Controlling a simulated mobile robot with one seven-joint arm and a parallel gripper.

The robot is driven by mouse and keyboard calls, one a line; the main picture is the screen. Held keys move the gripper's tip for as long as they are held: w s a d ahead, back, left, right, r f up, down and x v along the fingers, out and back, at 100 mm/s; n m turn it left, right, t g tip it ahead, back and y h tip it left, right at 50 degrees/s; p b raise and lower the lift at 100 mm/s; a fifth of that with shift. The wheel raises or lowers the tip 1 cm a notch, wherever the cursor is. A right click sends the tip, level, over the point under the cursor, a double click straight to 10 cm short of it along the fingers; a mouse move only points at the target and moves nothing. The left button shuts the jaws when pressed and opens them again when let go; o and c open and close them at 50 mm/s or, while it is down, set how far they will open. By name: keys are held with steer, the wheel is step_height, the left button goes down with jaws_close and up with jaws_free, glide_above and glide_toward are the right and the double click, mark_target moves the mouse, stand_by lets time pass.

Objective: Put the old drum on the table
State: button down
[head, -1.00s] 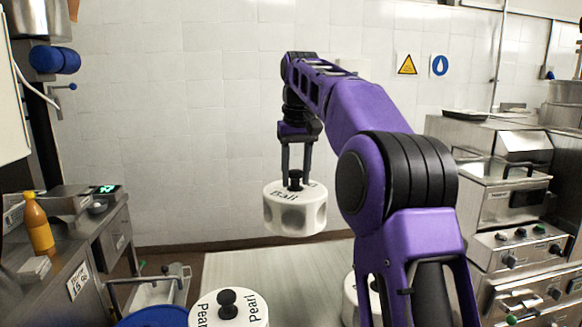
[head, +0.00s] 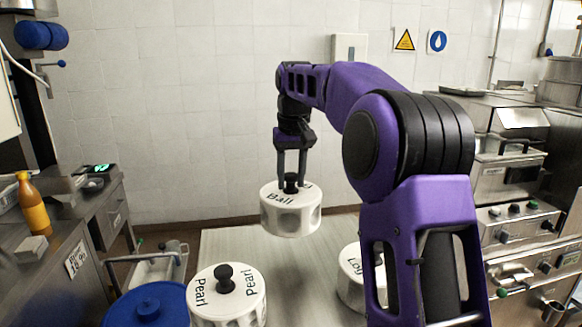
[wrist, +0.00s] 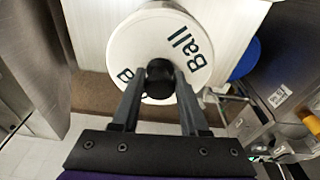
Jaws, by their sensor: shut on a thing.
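A white round drum marked "Ball" (head: 290,216), with a black knob on top and hollows around its side, hangs upright from my gripper (head: 291,184). The fingers are shut on the knob, which also shows in the wrist view with the Ball drum (wrist: 150,40). The light grey table (head: 268,262) lies below and behind it; the drum looks held above it, but the gap is hard to judge. A similar drum marked "Pearl" (head: 206,312) stands at the near left of the table. A third drum (head: 350,290) stands at the right, partly hidden by my arm, its label hard to read.
A steel counter with an orange bottle (head: 34,206) stands at the left. Kitchen appliances (head: 510,165) line the right. The table's middle is clear; a tiled wall is behind.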

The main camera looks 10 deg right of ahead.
mark_target(291, 190)
steer(key=shift+f, duration=2.7)
steer(key=shift+f+b, duration=0.9)
steer(key=shift+f, duration=1.1)
jaws_free()
steer(key=shift+f, duration=0.15)
steer(key=shift+r+p, duration=1)
steer(key=shift+r, duration=3.6)
